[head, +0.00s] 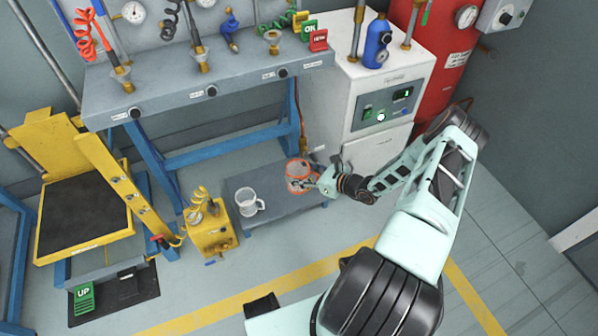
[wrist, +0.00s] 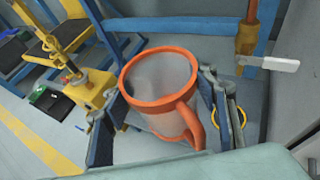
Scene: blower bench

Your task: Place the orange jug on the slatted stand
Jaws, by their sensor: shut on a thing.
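The orange jug (head: 298,171) has an orange rim and handle and a paler, see-through body. It is upright at the right end of a low grey-blue stand (head: 272,208) in the head view. Slats cannot be made out on this stand, and I cannot tell whether the jug touches it. My gripper (head: 318,182) is at the jug's right side. In the wrist view, the orange jug (wrist: 165,122) is between the two fingers of my gripper (wrist: 163,115), which is shut on it.
A pale jug (head: 247,203) stands on the low stand's left part. A yellow box (head: 210,235) is left of it, and a yellow lift (head: 85,215) farther left. A workbench (head: 200,92) stands behind, with a white cabinet (head: 372,120) to its right.

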